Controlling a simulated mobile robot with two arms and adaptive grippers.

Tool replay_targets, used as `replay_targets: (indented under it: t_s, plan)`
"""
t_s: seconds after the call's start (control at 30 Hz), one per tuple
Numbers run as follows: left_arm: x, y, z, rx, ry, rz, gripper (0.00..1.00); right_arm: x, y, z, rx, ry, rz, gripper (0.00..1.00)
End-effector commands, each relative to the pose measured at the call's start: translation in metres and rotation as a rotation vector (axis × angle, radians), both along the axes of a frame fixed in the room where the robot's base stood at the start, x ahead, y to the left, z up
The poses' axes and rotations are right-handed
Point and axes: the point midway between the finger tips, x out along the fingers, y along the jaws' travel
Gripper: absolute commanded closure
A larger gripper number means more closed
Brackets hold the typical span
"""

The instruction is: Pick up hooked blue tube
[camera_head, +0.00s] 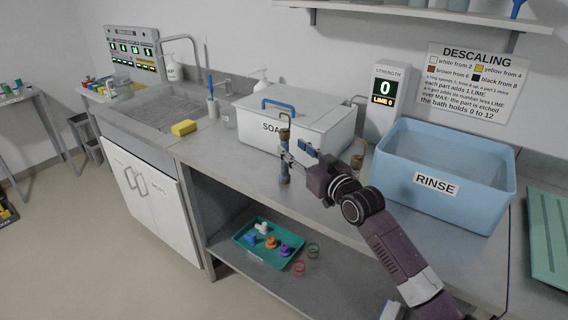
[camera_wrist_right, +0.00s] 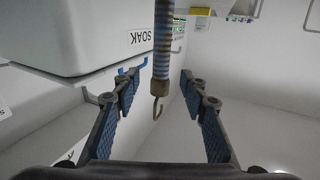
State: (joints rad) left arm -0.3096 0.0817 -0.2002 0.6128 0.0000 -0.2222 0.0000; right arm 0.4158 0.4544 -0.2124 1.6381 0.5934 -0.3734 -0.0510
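The hooked blue tube (camera_head: 284,173) is upright near the counter's front edge, before the SOAK bath. Its thin tan hook is at the top. In the right wrist view the blue, banded tube (camera_wrist_right: 162,45) lies between the finger lines, with its hook pointing down in that picture. My right gripper (camera_head: 294,153) reaches in from the right at the tube's middle. Its blue-padded fingers are spread, one on each side, with visible gaps in the wrist view. The fingers partly cover the tube in the head view. My left gripper is not in view.
The white SOAK bath (camera_head: 325,125) stands close behind the tube. Another hooked tan piece (camera_head: 358,163) stands right of my gripper. The blue RINSE tub (camera_head: 470,205) is farther right. A teal tray (camera_head: 247,250) with small parts lies on the shelf below.

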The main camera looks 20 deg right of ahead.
Motion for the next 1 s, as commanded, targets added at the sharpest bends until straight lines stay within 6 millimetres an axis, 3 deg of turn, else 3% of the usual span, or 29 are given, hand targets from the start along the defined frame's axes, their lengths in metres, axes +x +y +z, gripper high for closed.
replay_targets:
  t_s: [0.17,0.33,0.5,0.7,1.0]
  plan:
    - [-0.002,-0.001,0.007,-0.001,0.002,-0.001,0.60,0.021,0.007,0.005,0.002,0.001,0.000,0.60]
    - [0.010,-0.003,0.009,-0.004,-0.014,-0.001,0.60,0.040,0.011,0.004,0.001,0.001,0.000,0.60]
    - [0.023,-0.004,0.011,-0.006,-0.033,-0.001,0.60,0.047,0.013,0.004,0.000,0.000,0.000,0.60]
    - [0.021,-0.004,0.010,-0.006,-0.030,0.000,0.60,0.047,0.013,0.003,0.000,0.000,0.000,0.60]
    - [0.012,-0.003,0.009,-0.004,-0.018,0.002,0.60,0.047,0.013,0.003,0.000,0.001,0.000,0.92]
